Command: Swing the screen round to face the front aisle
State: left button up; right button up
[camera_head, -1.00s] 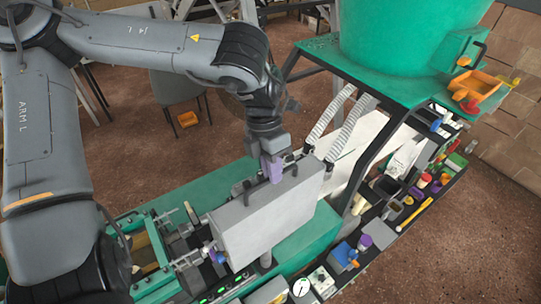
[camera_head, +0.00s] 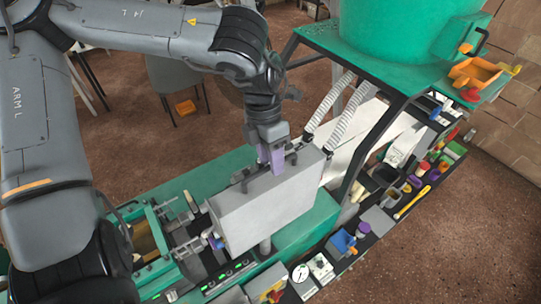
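The screen (camera_head: 268,212) is a flat grey box above the green machine (camera_head: 310,232). Its broad grey side turns toward the bottom right of the view. A black handle (camera_head: 243,180) runs along its top edge. My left gripper (camera_head: 272,158), with purple fingers, comes down from above onto the handle's middle. The fingers overlap the handle, and I cannot tell whether they are closed on it. The side of the screen turned away is hidden. My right gripper is not in view.
Two ribbed hoses (camera_head: 325,110) rise just behind the screen. A black frame post (camera_head: 362,160) stands to its right, under a green hopper (camera_head: 410,30). A cluttered tool shelf (camera_head: 395,205) lies further right. A chair (camera_head: 178,80) stands behind. Brown floor is open at the lower right.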

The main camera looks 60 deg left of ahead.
pick_arm(q)
jog(key=shift+r, duration=0.1)
notch_tip(320, 180, up, 10)
jog(key=a+b, duration=0.1)
jog(key=a, duration=0.1)
jog(key=shift+r, duration=0.2)
jog(key=shift+s, duration=0.15)
dwell(0.5)
